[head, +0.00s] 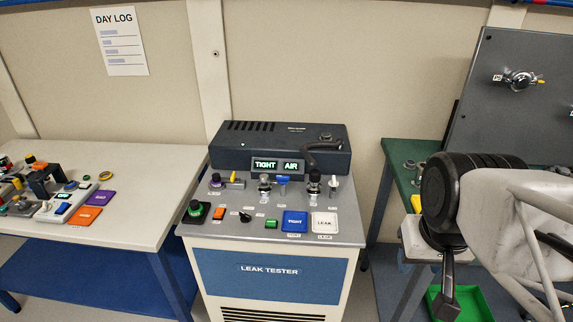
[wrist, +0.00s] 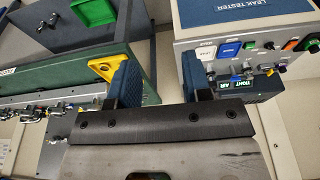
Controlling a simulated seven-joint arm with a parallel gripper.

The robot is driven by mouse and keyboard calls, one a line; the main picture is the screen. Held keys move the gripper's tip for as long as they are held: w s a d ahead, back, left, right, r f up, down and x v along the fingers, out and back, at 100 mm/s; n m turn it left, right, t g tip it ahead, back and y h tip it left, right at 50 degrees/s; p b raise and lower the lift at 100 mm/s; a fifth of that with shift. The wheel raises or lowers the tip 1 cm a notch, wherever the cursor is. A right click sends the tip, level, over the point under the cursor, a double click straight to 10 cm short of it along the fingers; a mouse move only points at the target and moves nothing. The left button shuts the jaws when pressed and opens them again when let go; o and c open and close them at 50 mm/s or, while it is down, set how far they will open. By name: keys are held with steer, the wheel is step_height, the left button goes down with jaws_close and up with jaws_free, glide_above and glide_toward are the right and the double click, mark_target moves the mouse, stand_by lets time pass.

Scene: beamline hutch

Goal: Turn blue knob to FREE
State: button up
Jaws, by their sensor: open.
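The grey-topped leak tester (head: 350,228) stands in the middle of the head view. A blue handle-like knob (head: 283,180) sits in the back row of its controls. Its label is too small to read, and I cannot tell which way it points. The word FREE is not legible anywhere. My gripper (wrist: 158,62) is open and empty in the wrist view, with its two blue fingers wide apart. It is well right of the tester in the head view and touches no control. Most of it is hidden behind my wrist there.
The tester display (head: 278,165) reads TIGHT and AIR. Blue TIGHT (head: 295,222) and white LEAK (head: 324,223) buttons stand in front. A white bench (head: 130,165) with other controls is left. A green bench (head: 398,155), grey panel (head: 525,90) and green tray (head: 480,303) are right.

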steer(key=o, duration=0.5)
steer(key=shift+w, duration=0.25)
steer(key=shift+c, duration=0.2)
steer(key=shift+o, duration=0.2)
steer(key=shift+w+a+r, duration=0.15)
steer(key=shift+w+r, duration=0.05)
steer(key=shift+w, duration=0.15)
steer(key=g, duration=0.3)
glide_above(280, 180)
steer(key=d, duration=0.1)
step_height(280, 180, down, 11)
steer(key=shift+w+d+f, duration=0.1)
steer(key=shift+d, duration=0.05)
steer(key=shift+w+a+f, duration=0.1)
steer(key=shift+w+a, duration=0.1)
steer(key=shift+f, duration=0.15)
steer(key=shift+f, duration=3.75)
